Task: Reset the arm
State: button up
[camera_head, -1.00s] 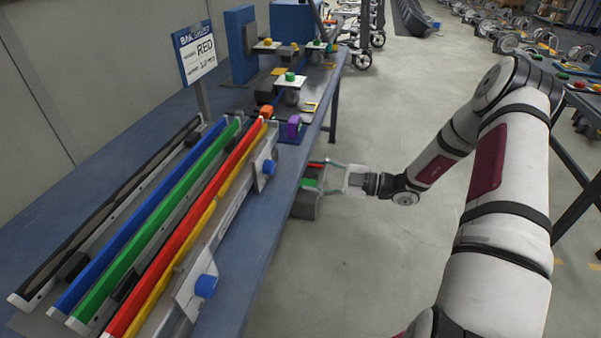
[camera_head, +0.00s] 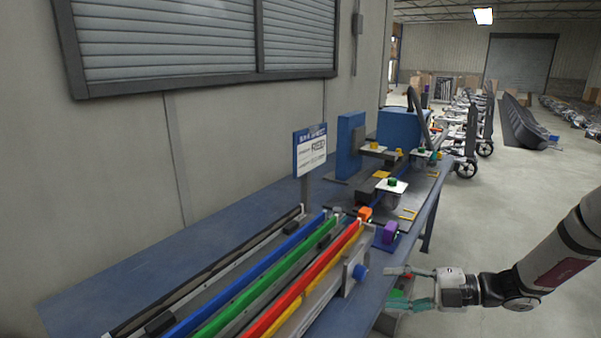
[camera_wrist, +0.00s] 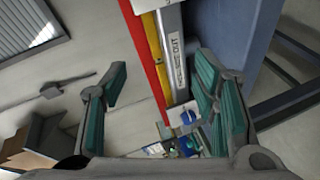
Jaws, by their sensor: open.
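My gripper (camera_head: 408,288) is at the lower right in the head view, just off the right edge of the blue bench. It is open, with its fingers pointing left toward the bench. In the wrist view my gripper (camera_wrist: 160,95) shows its two teal-padded fingers spread wide, with nothing held between them. Part of my arm reaches in from the right in the head view.
The blue bench (camera_head: 130,285) carries red (camera_head: 318,274), blue, green, yellow and black rails. A sign (camera_head: 310,148), a purple block (camera_head: 390,231) and an orange block (camera_head: 365,213) stand beyond them. Grey floor (camera_head: 520,190) lies open on the right.

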jog(key=s+a+r+n+g+h+p, duration=0.1)
jog(key=s+a+r+n+g+h, duration=0.25)
jog(key=s+r+n, duration=0.65)
jog(key=s+a+r+n+g+h+p, duration=0.15)
jog(key=s+a+r+n+h, duration=0.45)
jog(key=n, duration=0.7)
jog(key=s+d+r+n+t+h, duration=0.2)
jog(key=s+d+r+n, duration=0.1)
jog(key=s+n, duration=0.4)
jog(key=s+d+r+n+t+h+p, duration=0.1)
jog(key=s+d+r+n+t+h, duration=0.1)
jog(key=s+n, duration=0.5)
jog(key=d+r+n+h, duration=0.1)
jog(key=n, duration=0.5)
jog(key=shift+s+d+r, duration=0.15)
jog(key=shift+s, duration=0.1)
